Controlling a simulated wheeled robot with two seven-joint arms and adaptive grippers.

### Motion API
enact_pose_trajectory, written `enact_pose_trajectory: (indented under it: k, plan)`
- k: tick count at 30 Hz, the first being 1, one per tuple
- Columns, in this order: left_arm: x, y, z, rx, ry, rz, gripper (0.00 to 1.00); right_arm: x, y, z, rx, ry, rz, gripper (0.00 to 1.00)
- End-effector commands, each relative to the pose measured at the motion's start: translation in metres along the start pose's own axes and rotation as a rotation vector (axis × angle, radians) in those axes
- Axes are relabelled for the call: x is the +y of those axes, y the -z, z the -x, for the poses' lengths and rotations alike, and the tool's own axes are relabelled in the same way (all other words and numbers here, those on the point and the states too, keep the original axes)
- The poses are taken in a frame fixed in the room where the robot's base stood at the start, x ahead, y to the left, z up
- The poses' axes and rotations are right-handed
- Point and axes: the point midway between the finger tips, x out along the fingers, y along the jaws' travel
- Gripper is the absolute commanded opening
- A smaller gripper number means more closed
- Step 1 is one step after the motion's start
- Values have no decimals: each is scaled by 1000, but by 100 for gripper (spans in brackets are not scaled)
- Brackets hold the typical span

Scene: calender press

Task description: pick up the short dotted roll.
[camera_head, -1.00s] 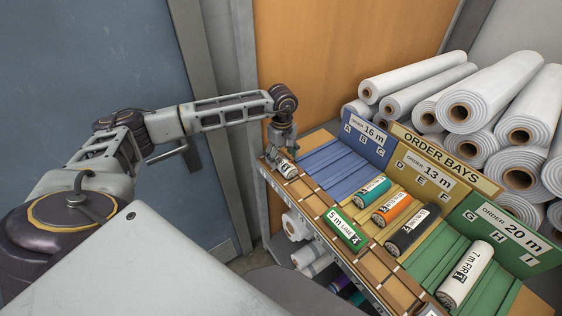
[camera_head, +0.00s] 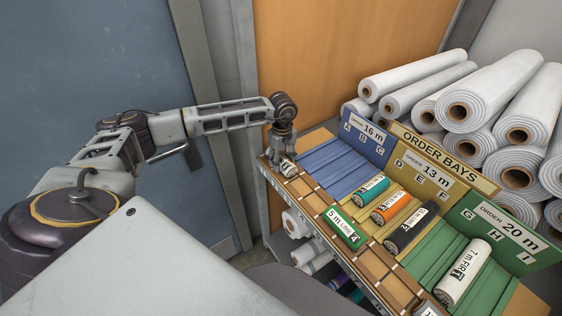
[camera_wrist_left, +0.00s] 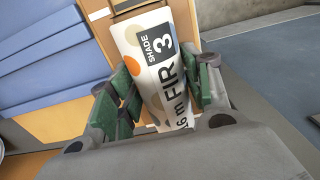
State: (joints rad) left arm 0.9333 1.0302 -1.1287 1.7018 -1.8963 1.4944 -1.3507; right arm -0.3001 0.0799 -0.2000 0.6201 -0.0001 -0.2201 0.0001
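The short dotted roll is a small white roll (camera_wrist_left: 158,70) with tan and orange dots and a label reading "SHADE 3" and "6 m FIR". In the head view it lies (camera_head: 289,169) at the far left end of the brown rack. My left gripper (camera_wrist_left: 163,72) is directly over it, with one green-padded finger on each side, very close to its surface. Whether the pads press on it is not clear. The roll's near end is hidden by the gripper body. In the head view the left gripper (camera_head: 281,153) points down at the rack's end. My right gripper is not in view.
A green roll marked 5 m (camera_head: 346,229) lies further along the rack. Teal (camera_head: 371,189), orange (camera_head: 391,207), dark (camera_head: 412,230) and white 7 m (camera_head: 465,272) rolls lie right of it. The blue bay (camera_head: 335,172) is empty. Large white rolls (camera_head: 490,95) are stacked behind.

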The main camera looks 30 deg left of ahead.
Motion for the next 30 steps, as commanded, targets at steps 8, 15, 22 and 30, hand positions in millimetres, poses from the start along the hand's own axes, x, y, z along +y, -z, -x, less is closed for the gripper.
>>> enact_pose_trajectory:
  k: [8, 15, 22, 30]
  plan:
    - [0, 0, 0, 0, -1, 0, 20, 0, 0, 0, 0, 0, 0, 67]
    - [0, 0, 3, 0, -1, 0, 20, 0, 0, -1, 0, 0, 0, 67]
    - [1, 1, 20, 2, -4, 0, 20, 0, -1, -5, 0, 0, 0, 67]
    - [1, 0, 58, 1, -4, 0, 20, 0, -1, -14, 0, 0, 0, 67]
